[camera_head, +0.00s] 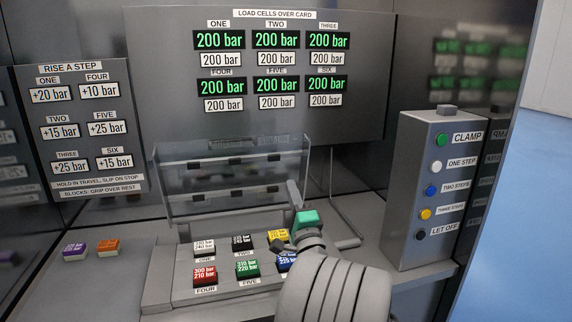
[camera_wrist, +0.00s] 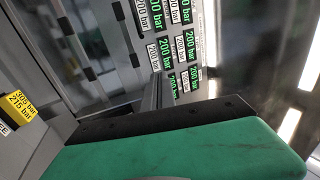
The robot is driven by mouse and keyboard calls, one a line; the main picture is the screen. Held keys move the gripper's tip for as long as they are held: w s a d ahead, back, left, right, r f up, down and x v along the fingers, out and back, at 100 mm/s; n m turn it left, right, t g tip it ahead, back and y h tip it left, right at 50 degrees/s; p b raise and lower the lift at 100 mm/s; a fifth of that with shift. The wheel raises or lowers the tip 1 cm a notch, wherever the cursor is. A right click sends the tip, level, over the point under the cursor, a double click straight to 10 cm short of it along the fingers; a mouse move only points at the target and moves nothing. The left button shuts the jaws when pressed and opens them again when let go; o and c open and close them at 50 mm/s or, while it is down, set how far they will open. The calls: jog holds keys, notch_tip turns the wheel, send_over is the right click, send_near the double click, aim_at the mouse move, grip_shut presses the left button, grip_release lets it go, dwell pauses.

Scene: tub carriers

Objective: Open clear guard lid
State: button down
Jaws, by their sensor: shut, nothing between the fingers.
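The clear guard lid (camera_head: 230,177) stands raised, close to upright, behind the coloured blocks in the head view. Dark clips run along its bars, and the panel behind shows through it. In the wrist view the lid (camera_wrist: 88,62) slants across the upper left. My gripper (camera_head: 293,190), with a green part at its base, is at the lid's lower right edge. Its grey fingers (camera_wrist: 156,88) are together and empty, pointing toward the back panel. I cannot tell whether they touch the lid.
Several labelled blocks, among them a red block (camera_head: 205,275) and a green block (camera_head: 247,268), sit uncovered before the lid. My arm hides some at the right. A button box (camera_head: 425,190) stands right. Purple (camera_head: 75,250) and orange (camera_head: 108,246) blocks lie left.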

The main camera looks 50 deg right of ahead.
jog(key=p+x, duration=0.2)
jog(key=x, duration=0.4)
jog(key=shift+w+d+p, duration=0.2)
jog(key=shift+w+p, duration=0.05)
jog(key=shift+p, duration=0.15)
jog(key=shift+r, duration=0.15)
